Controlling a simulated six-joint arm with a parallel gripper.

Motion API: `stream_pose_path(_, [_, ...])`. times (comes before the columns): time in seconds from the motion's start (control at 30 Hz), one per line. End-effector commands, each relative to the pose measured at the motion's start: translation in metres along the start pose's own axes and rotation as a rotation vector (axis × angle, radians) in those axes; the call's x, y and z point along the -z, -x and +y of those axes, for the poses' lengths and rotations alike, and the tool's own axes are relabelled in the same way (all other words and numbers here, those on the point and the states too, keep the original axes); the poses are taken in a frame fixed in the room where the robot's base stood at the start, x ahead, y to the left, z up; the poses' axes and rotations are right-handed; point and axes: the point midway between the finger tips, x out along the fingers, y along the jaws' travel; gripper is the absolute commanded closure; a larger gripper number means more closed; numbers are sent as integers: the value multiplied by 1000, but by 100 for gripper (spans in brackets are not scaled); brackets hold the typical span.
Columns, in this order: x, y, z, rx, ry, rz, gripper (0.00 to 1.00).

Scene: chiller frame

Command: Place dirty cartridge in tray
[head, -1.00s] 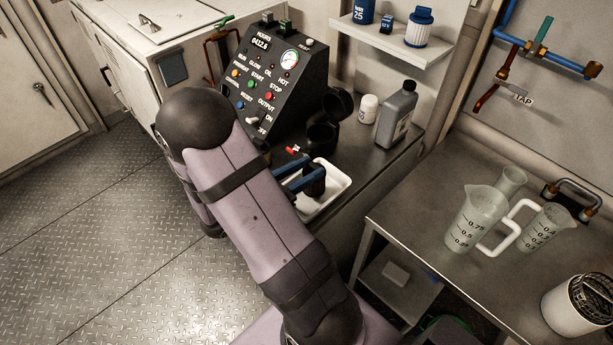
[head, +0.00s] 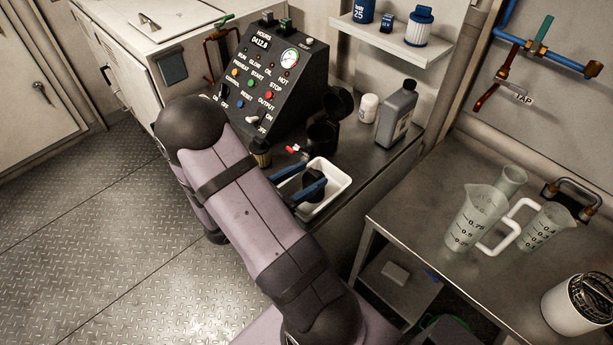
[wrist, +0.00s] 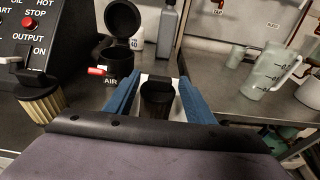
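The dirty cartridge (head: 313,181), a dark cylinder, is inside the white tray (head: 343,186) on the bench. It also shows in the wrist view (wrist: 157,98), with its black top up, looking roughly upright. My gripper (head: 300,183) has its two blue fingers spread on either side of the cartridge. In the wrist view (wrist: 158,98) there is a gap between each finger and the cartridge, so the gripper looks open around it. The cartridge's lower part and much of the tray are hidden by the fingers and my wrist.
A tan pleated cartridge (wrist: 42,103) stands by the control panel (head: 268,80). An open black housing (head: 322,134) with a red-handled valve (head: 294,150) is behind the tray. A grey bottle (head: 396,113) and white jar (head: 369,107) stand at the back. Jugs (head: 475,218) occupy the right table.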

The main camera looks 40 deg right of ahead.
Motion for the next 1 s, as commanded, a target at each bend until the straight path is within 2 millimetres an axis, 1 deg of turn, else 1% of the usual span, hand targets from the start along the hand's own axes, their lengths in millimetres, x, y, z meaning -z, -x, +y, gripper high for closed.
stream_pose_path(0.27, [-4, 1, 0, 0, 0, 0, 51])
stream_pose_path(0.37, [-2, 8, 1, -4, 0, 0, 51])
stream_pose_path(0.57, [-1, 34, 2, -6, -2, 0, 51])
stream_pose_path(0.8, [0, 75, 1, -7, -1, 1, 51])
stream_pose_path(1.0, [-1, 104, 1, -4, -2, 1, 51])
